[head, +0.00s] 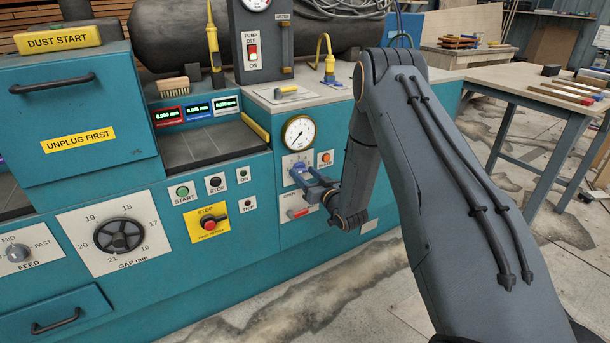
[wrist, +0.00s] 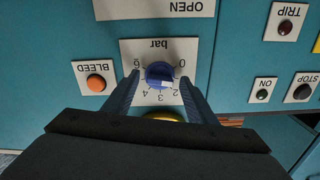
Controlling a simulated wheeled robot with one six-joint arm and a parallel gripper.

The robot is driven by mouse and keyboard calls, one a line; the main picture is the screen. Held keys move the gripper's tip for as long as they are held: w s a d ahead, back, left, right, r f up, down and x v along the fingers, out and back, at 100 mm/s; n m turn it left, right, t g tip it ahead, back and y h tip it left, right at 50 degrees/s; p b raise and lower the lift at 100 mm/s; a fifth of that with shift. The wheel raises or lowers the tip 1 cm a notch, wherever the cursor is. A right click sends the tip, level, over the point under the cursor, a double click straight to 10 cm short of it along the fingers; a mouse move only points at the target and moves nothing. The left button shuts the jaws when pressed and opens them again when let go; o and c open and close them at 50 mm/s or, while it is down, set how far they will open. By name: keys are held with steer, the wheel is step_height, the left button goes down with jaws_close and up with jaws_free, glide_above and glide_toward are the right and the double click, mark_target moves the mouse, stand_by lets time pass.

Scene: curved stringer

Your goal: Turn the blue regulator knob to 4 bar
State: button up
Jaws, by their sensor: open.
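The blue regulator knob (wrist: 159,73) sits on a white plate marked "bar", upside down in the wrist view, with numbers around it. A pale mark shows on the knob's lower edge, near the low numbers; its exact setting is unclear. My gripper (wrist: 160,79) is open, with one finger on each side of the knob; contact cannot be told. In the head view the knob (head: 297,173) is partly hidden by my gripper (head: 311,182). The round pressure gauge (head: 299,133) is above it, its needle pointing lower left.
The orange BLEED button (wrist: 96,83) is close beside the knob plate. A red-handled lever (head: 298,212) is below it on the "OPEN" plate. START and STOP buttons (head: 215,184) are to the left. Floor in front of the panel is clear.

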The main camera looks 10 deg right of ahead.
steer(key=shift+w, duration=0.1)
steer(key=c, duration=1.1)
steer(key=shift+m, duration=0.3)
